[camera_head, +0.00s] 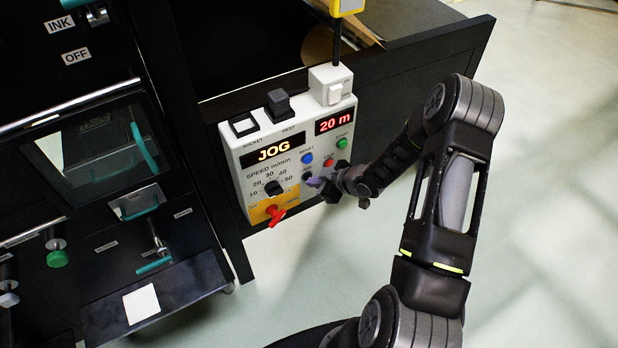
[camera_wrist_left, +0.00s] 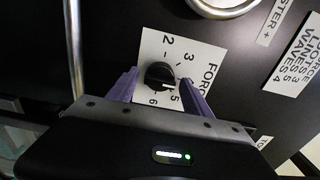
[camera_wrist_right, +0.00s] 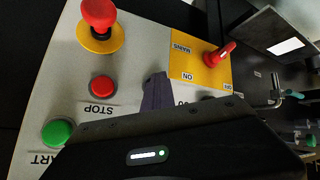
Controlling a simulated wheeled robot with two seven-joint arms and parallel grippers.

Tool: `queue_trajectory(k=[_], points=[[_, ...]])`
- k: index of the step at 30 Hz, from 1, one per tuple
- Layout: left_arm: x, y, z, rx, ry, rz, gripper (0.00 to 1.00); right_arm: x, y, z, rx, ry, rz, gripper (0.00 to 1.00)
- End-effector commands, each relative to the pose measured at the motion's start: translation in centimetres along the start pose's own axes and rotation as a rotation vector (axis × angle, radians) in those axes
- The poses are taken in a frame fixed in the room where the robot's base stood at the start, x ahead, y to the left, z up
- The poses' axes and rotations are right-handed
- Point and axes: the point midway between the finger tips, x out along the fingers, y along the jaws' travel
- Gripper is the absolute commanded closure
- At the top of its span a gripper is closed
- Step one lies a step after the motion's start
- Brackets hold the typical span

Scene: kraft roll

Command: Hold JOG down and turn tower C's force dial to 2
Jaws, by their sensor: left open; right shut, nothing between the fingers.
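Tower C's force dial (camera_wrist_left: 160,75) is a black knob on a white numbered plate (camera_wrist_left: 150,45) in the left wrist view. Its white mark lies on the side near the 5. My left gripper (camera_wrist_left: 159,80) is open, one finger on each side of the dial; contact cannot be told. In the head view, the control box (camera_head: 240,150) has a lit display reading JOG (camera_head: 274,151). My right gripper (camera_head: 318,183) is shut, its fingertips at the box's face below the blue button. It also shows in the right wrist view (camera_wrist_right: 156,85). The JOG button is hidden behind the fingers.
Near the right fingers are a red STOP button (camera_wrist_right: 103,87), a green START button (camera_wrist_right: 57,132), a red mushroom button (camera_wrist_right: 98,14) and a red switch (camera_wrist_right: 219,54). A curved metal handle (camera_wrist_left: 222,8) stands beyond the dial. The floor right of the box is clear.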

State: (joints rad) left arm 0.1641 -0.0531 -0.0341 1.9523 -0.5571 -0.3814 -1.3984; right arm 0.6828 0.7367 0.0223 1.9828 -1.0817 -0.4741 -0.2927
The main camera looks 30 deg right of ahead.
Motion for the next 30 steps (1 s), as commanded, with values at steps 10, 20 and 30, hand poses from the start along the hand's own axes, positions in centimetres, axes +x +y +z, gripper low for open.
queue_trajectory(k=[10, 20, 30], points=[[0.0, 0.0, 0.0, 0.0, 0.0, 0.0, 0.42, 0.03, 0.04, -0.17, -0.001, 0.004, 0.001, 1.0], [0.0, 0.0, 0.0, 0.0, 0.0, 0.0, 0.54, 0.02, 0.05, -0.19, -0.001, 0.004, 0.001, 1.0], [0.0, 0.0, 0.0, -0.001, 0.0, 0.0, 0.79, 0.02, 0.05, -0.19, -0.001, 0.004, 0.001, 1.0]])
